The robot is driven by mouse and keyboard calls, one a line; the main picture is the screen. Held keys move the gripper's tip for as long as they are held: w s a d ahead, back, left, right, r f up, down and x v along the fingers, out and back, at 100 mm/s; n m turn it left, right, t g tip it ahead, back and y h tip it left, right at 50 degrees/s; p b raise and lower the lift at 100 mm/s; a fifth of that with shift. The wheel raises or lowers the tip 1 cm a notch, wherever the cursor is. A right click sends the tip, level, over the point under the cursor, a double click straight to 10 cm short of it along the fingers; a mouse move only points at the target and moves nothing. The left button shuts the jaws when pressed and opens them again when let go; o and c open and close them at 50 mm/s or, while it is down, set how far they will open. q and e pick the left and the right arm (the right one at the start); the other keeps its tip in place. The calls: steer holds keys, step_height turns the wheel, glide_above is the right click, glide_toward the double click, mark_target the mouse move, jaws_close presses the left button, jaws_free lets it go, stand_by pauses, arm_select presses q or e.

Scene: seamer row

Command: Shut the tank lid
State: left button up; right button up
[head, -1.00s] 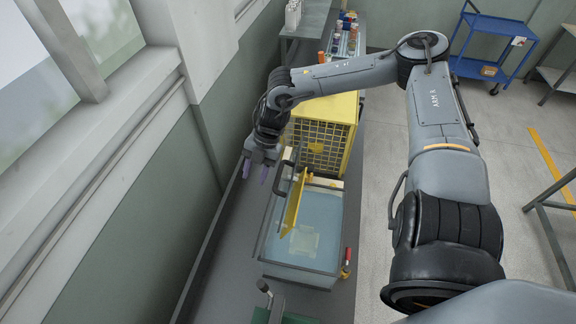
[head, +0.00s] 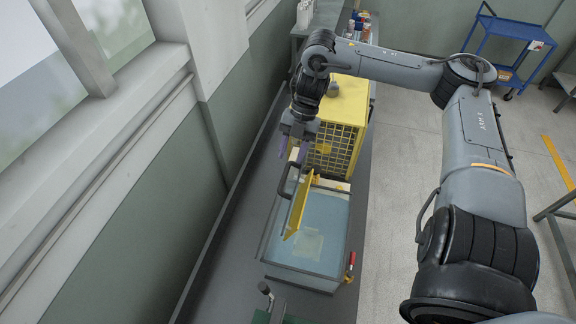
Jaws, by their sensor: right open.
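The tank (head: 346,235) is a clear-walled box of pale blue liquid on the grey bench, with a pale square shape visible under the surface. Its yellow lid (head: 299,208) stands up, steeply tilted, over the tank, seen nearly edge-on. A dark bar handle (head: 284,182) sticks out from the lid's left side. My right gripper (head: 292,151) is open and empty, its purple fingertips pointing down. It appears just beyond the handle and lid in the picture, apart from them; its height above them is hard to judge. My left gripper is out of view.
A yellow mesh guard (head: 338,140) stands directly behind the tank, close to my right wrist. A red-handled valve (head: 350,265) is at the tank's front right corner. A wall runs along the left. A blue cart (head: 508,45) stands on the floor far right.

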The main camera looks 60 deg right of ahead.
mark_target(286, 172)
steer(key=shift+x, duration=2.5)
steer(key=shift+c, duration=0.3)
jaws_close()
